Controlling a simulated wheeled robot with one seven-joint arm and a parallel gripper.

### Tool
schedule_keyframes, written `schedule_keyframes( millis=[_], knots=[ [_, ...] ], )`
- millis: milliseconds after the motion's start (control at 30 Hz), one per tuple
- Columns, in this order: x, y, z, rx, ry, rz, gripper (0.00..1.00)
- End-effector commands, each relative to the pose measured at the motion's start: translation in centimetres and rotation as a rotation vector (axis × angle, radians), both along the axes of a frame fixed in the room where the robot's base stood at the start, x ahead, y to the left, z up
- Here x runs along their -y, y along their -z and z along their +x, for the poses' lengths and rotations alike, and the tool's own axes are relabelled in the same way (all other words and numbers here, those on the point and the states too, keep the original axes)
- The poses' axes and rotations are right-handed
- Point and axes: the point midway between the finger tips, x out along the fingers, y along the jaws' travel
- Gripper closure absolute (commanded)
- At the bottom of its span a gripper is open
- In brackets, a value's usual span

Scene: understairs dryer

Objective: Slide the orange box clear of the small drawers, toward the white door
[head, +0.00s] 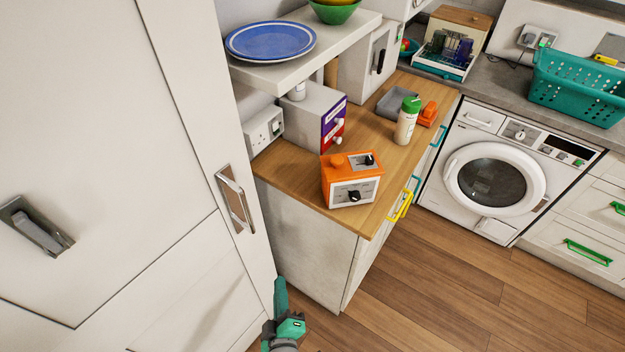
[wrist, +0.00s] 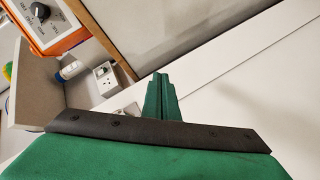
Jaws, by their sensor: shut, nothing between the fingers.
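The orange box (head: 365,173), with a white dial face and a knob, stands upright on the wooden counter near its front end. It stands in front of the small drawers, whose purple (head: 334,117) and red (head: 332,137) fronts belong to a grey case. The box partly overlaps the case in the head view; I cannot tell the gap. A tall white door (head: 105,130) with a metal handle fills the left. My green gripper (head: 280,284) is shut and empty, low beside the counter's end, apart from the box. The wrist view shows its fingers (wrist: 160,98) and part of the box (wrist: 72,40).
A white-and-green bottle (head: 406,122), a small orange item (head: 428,113) and a grey tray (head: 396,102) stand farther back on the counter. A shelf (head: 270,78) with a blue plate (head: 271,40) overhangs the drawers. Sockets (head: 264,131) are at left. Floor (head: 430,300) is clear.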

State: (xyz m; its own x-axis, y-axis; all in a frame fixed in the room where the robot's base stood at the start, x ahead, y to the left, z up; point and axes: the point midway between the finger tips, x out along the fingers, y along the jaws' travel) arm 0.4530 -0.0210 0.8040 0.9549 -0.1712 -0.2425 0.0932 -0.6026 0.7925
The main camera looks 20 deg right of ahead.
Motion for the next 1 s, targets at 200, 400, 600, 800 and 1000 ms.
schedule_keyframes(
  millis=[200, 400, 600, 800, 1000],
  knots=[
    [2.6, -3.4, 7.9, 0.005, 0.089, -0.276, 1.0],
    [5.4, -8.3, 13.5, -0.002, 0.213, -0.495, 1.0],
    [7.2, -12.2, 16.3, -0.011, 0.31, -0.62, 1.0],
    [8.0, -13.6, 17.3, -0.016, 0.346, -0.66, 1.0],
    [9.4, -13.7, 19.2, -0.016, 0.349, -0.661, 1.0]
  ],
)
